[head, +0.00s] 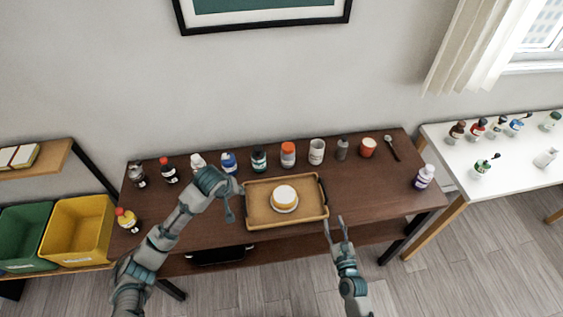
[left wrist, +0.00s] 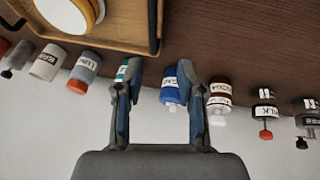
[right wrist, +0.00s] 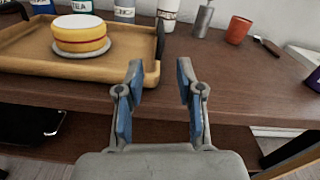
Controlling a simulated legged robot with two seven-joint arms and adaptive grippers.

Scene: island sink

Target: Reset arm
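My left gripper (head: 229,207) is above the table, just left of the tray. In the left wrist view my left gripper (left wrist: 157,90) has its fingers apart with nothing held; a blue-labelled bottle (left wrist: 172,88) shows beyond them. My right gripper (head: 334,224) is at the table's front edge, right of the tray. In the right wrist view my right gripper (right wrist: 158,85) is open and empty. The wooden tray (head: 255,216) holds a round yellow-and-white cake (head: 284,197) on a plate.
Several bottles and jars line the back of the brown table (head: 380,185), with an orange cup (head: 368,147) and a spoon (head: 391,148). A purple-labelled bottle (head: 424,177) stands at the right end. Green (head: 25,236) and yellow (head: 76,231) bins stand left. A white table (head: 500,160) is right.

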